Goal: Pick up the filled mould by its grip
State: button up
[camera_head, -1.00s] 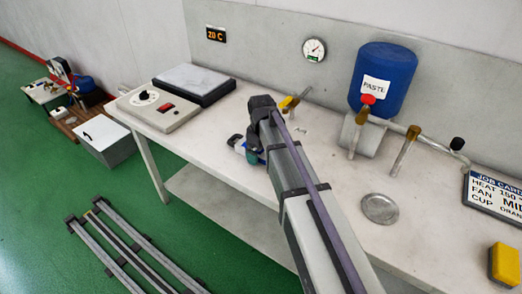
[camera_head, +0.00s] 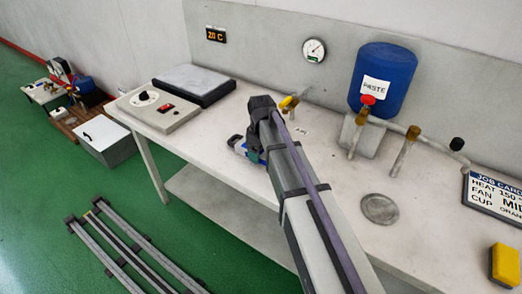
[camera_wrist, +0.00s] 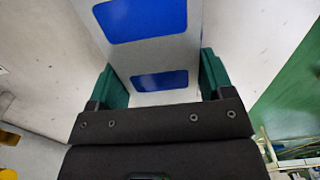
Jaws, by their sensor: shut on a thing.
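The filled mould (camera_wrist: 155,54) is a pale grey block with blue-filled cavities, seen close up in the wrist view. My gripper (camera_wrist: 158,82) has its two green fingers on either side of the mould's near part and is shut on it. The grip itself is not clearly seen, and the dark gripper body covers the near end. In the head view a small part of the mould (camera_head: 236,142) shows left of my arm, low over the bench; I cannot tell whether it touches the bench. My arm hides most of the gripper there.
A hotplate-like unit (camera_head: 158,114) with a dial stands at the bench's left. A blue paste drum (camera_head: 382,78) with pipes and valves stands at the back right. A round metal disc (camera_head: 379,209) and a yellow block (camera_head: 504,264) lie at the right. Bench (camera_head: 225,125) around the mould is clear.

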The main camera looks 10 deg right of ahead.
notch_tip(320, 180, up, 8)
jog(key=p, duration=0.8)
